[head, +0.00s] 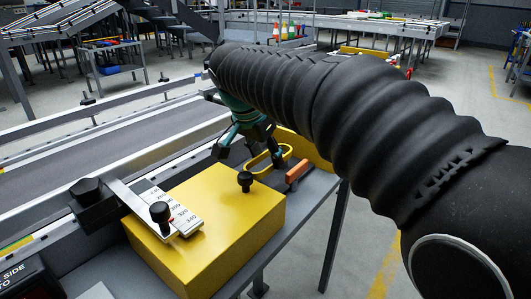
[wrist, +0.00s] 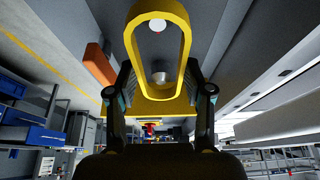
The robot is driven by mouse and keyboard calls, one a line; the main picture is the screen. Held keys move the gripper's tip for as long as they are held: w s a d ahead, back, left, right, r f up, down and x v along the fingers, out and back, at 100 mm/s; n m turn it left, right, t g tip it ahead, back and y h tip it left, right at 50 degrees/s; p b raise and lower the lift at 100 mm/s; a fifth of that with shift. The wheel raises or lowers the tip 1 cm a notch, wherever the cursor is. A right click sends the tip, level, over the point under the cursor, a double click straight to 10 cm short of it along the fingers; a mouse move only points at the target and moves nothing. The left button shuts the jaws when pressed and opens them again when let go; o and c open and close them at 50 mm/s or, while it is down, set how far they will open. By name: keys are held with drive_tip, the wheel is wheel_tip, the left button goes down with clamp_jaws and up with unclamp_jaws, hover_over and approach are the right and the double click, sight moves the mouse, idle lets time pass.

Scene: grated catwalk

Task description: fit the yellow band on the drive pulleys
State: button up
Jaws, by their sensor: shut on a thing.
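In the head view the band (head: 257,163) is next to my gripper (head: 248,148), low over the bench behind the yellow box. Through the loop in the wrist view I see a pale round pulley end (wrist: 158,25) at the far end and a silver round one (wrist: 162,77) near my fingers. I cannot tell whether the band is around them or above them. The pulleys are hard to make out in the head view.
A yellow box (head: 205,225) with black knobs and a number scale (head: 172,205) stands in front. An orange block (head: 297,172) lies right of the band; it also shows in the wrist view (wrist: 100,62). A conveyor (head: 110,135) runs at left. Open floor lies right.

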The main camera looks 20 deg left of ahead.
drive_tip(key=shift+f+b, duration=1)
drive_tip(key=shift+f, duration=0.5)
drive_tip(key=o, duration=1.4)
drive_tip(key=shift+o, duration=0.2)
drive_tip(key=shift+r, duration=0.1)
drive_tip(key=shift+r+p, duration=2.3)
drive_tip(key=shift+r, duration=0.35)
wheel_tip(320, 180, up, 2)
drive_tip(key=shift+r, duration=0.25)
